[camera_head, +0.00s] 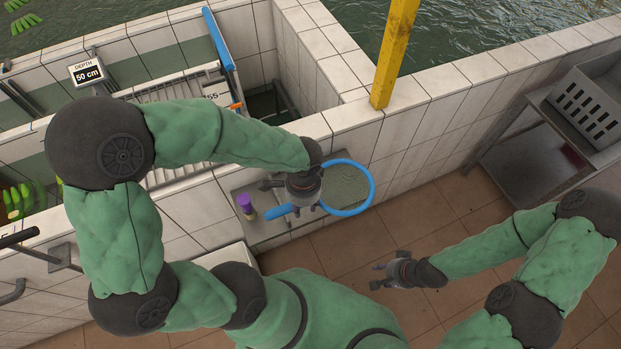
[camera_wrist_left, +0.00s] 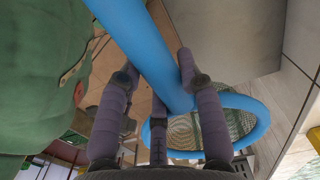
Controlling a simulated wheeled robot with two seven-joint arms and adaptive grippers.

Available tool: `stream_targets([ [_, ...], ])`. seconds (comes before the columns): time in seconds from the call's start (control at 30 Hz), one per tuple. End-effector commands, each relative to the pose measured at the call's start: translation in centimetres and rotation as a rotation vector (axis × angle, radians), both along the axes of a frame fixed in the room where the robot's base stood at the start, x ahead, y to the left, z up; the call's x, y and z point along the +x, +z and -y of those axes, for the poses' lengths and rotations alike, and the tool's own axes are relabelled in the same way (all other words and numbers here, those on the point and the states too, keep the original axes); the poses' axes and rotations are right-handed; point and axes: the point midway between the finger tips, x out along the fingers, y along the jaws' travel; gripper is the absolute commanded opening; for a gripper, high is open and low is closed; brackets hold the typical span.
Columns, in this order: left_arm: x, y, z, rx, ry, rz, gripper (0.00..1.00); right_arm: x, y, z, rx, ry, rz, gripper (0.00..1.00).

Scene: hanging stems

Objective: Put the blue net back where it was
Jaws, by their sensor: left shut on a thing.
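The blue net has a round blue hoop (camera_head: 373,185) with grey-green mesh and a short blue handle (camera_head: 278,212). My left gripper (camera_head: 304,205) is shut on the handle close to the hoop. The hoop is beside the white tiled wall, over the end of a grey shelf. I cannot tell whether it touches either. My right gripper (camera_head: 376,277) is empty, its fingers apart, above the brown floor.
A purple-capped bottle (camera_head: 245,205) stands on the grey shelf (camera_head: 238,182) left of the handle. A yellow post (camera_head: 394,55) rises from the tiled wall top (camera_head: 440,82). A metal rack with a grey crate (camera_head: 588,108) stands at right. Floor (camera_head: 430,225) is clear between.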

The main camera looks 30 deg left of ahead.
Motion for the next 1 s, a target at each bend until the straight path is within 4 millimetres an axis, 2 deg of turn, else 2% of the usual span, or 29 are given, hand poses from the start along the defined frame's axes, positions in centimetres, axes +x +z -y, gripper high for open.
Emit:
stream_targets([
  [0.3,5.7,-3.3,-3.9,0.000,0.005,-0.001,0.00,0.0,-1.3,0.0,0.000,0.000,0.000,0.40],
  [0.5,7.9,-6.6,-5.2,0.000,0.002,-0.001,0.00,0.0,-2.2,0.0,0.000,0.000,0.000,0.40],
  [0.87,9.4,-8.7,-6.2,-0.001,0.001,0.001,0.00,0.0,-2.7,0.0,0.000,0.000,0.001,0.40],
  [1.0,9.5,-10.8,-6.3,-0.001,-0.001,-0.002,0.00,0.0,-3.5,0.0,0.000,0.000,0.001,0.40],
])
